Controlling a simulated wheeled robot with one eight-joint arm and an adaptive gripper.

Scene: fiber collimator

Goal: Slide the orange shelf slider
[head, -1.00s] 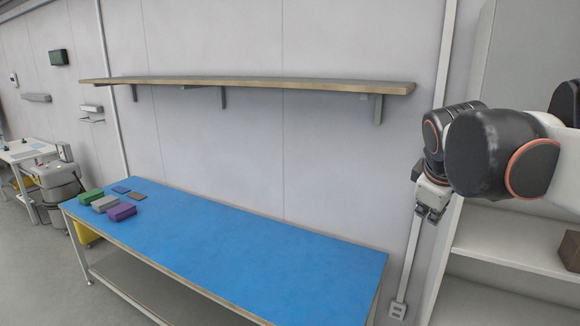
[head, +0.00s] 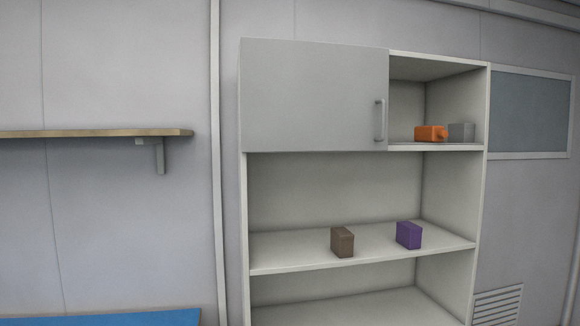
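A pale grey shelf unit (head: 245,210) stands against the wall in the head view. A grey sliding door panel (head: 310,95) with a vertical bar handle (head: 379,121) covers the left part of its top compartment. The right part of that compartment is open. An orange object (head: 429,133) with a small knob-like end sits there on the shelf, right of the door, next to a grey block (head: 461,132). I cannot tell whether those two touch. My gripper is not in view.
A brown block (head: 342,242) and a purple block (head: 409,235) stand on the middle shelf. A wooden wall shelf (head: 95,134) is at the left, above a blue tabletop (head: 130,318). A vent (head: 497,305) is low at the right.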

